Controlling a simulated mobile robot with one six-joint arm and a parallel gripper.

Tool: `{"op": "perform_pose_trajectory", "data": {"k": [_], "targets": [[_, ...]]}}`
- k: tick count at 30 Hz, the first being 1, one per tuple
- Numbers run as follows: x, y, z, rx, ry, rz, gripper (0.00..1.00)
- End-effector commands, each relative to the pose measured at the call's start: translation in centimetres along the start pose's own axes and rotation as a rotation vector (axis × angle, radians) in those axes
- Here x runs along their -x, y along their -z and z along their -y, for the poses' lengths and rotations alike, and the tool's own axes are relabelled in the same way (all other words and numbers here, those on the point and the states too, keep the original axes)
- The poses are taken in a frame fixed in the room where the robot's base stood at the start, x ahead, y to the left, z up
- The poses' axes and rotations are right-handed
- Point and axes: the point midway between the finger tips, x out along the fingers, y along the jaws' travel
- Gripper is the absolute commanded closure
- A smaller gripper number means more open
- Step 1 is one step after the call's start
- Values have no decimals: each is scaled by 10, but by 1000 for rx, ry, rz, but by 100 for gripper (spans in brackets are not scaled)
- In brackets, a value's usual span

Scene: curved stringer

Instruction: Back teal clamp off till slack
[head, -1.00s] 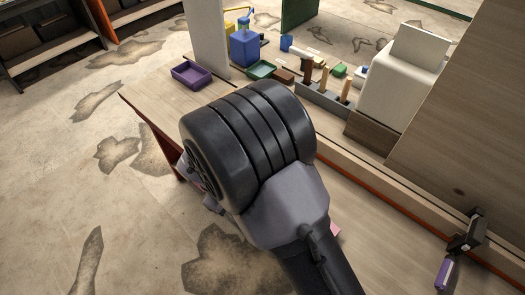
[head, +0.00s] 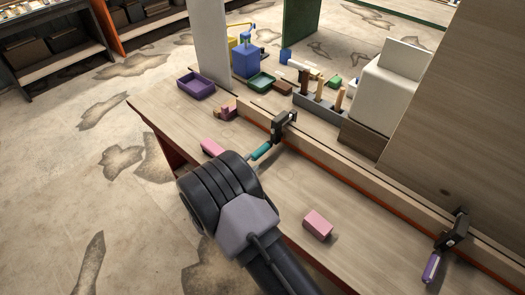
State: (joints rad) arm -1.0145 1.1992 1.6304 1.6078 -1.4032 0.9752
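A black clamp with a teal handle (head: 261,152) sits on the long wooden strip, its dark body (head: 284,124) at the strip and its handle pointing down-left toward my arm. A second clamp with a purple handle (head: 431,266) sits on the same strip at the lower right. My arm's thick dark wrist fills the lower middle, just short of the teal handle. The gripper's fingers are hidden behind the wrist, so I cannot tell if they are open or touching anything.
Pink blocks (head: 318,224) lie on the bench (head: 185,125), one right of my arm and another (head: 212,147) beyond the wrist. A tall wooden panel (head: 455,130) rises at right.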

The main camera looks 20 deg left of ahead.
Motion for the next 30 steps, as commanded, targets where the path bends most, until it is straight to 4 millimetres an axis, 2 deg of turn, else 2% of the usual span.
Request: {"op": "perform_pose_trajectory", "data": {"k": [1,9,15,20,27,30], "targets": [[-13,-1,-2,-1,-1,-2,65],[-69,-1,-1,-1,0,0,65],[-98,-1,0,1,1,1,65],[-108,-1,1,2,2,2,65],[-109,0,1,2,2,3,65],[-108,-1,1,2,2,3,83]]}}
